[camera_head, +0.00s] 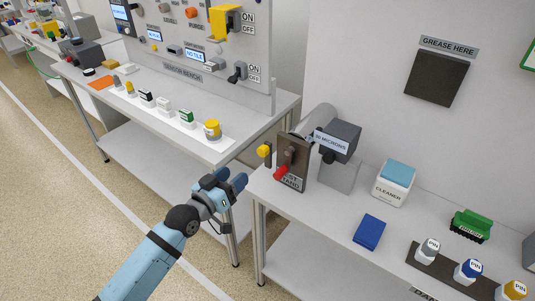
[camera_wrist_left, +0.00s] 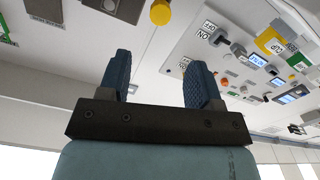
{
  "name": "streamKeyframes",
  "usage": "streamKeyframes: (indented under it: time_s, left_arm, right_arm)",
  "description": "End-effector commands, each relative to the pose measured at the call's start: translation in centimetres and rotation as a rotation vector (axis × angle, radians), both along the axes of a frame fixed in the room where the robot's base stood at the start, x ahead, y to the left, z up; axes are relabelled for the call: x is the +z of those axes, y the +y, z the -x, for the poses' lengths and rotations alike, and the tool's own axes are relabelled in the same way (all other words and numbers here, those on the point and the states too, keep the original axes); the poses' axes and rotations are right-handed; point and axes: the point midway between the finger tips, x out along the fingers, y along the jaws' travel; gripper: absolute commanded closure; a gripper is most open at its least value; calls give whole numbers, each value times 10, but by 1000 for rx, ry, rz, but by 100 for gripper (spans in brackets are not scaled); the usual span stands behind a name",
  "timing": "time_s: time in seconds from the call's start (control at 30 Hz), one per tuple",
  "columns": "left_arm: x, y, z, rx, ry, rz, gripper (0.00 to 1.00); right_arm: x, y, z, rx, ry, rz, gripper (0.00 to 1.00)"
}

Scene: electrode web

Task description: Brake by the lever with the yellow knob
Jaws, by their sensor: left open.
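The yellow knob (camera_head: 264,151) sticks out at the left side of a dark brown stand plate (camera_head: 297,158), whose label is partly hidden. Its lever arm is barely visible. A second lever with a red grip (camera_head: 282,172) is on the plate's front. My left gripper (camera_head: 233,180) is open and empty, to the left of and below the yellow knob in the picture, apart from it, near the table's left corner. In the left wrist view the open fingers (camera_wrist_left: 159,80) hold nothing. A yellow round thing (camera_wrist_left: 160,12) shows beyond them; I cannot tell whether it is this knob. My right gripper is out of view.
A grey roller (camera_head: 321,117) and a box display reading 30 microns (camera_head: 331,142) stand behind the plate. A cleaner tub (camera_head: 394,184), blue pad (camera_head: 369,232) and pin jars lie to the right. The sensor bench (camera_head: 235,150) stands to the left, with a gap between the tables.

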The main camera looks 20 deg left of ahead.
Motion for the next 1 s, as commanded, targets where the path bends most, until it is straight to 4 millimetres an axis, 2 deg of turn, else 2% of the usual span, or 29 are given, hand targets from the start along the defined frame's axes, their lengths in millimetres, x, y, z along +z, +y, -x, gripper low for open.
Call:
streamKeyframes:
  time_s: [0.3, 0.5, 0.7, 1.0]
  left_arm:
    - [1, -23, -63, 0, -1, 0, 42]
    - [0, -36, -96, 0, 1, 1, 42]
    - [0, -42, -114, 0, 1, 1, 42]
    - [0, -43, -116, -1, 2, -1, 42]
  right_arm:
    - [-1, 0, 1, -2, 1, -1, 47]
    - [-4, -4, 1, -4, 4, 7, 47]
    - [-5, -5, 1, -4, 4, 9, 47]
    - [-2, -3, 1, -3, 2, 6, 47]
